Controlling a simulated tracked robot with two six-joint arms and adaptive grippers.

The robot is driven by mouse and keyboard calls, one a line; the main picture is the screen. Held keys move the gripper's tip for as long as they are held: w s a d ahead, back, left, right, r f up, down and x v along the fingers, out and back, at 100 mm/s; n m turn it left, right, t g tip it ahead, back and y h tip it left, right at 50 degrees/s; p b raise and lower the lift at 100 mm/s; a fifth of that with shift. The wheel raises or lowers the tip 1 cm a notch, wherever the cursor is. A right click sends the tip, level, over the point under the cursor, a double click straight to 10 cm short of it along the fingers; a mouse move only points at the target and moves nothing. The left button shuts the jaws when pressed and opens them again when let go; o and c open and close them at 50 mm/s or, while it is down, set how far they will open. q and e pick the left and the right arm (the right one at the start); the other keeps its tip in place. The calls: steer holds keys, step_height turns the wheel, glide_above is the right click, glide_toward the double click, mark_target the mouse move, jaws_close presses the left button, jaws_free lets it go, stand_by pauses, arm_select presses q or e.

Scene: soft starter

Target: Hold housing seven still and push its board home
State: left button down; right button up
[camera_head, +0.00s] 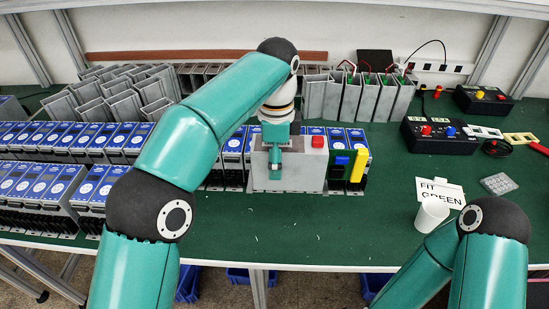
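A grey housing (305,176) stands near the front middle of the table, with a red block (318,141) on its top. A green board (341,176) with a blue part and a yellow strip (358,166) shows at the housing's right side, its edge sticking out. No number is readable on the housing. My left gripper (275,165) is at the left part of the housing, in front of its face, pointing down. Whether its fingers are closed on the housing cannot be made out. My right arm is at the lower right, and its gripper is out of the picture.
Rows of blue-faced units (60,180) fill the left. Empty grey housings (125,100) stand behind them, and several with green tops (375,95) stand at the back. A white cup (431,215), a "FIT GREEN" card (439,189) and black test boxes (440,137) are at right. The front middle is clear.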

arm_select(q)
steer(key=shift+f+b, duration=5.95)
steer(key=shift+f, duration=3.45)
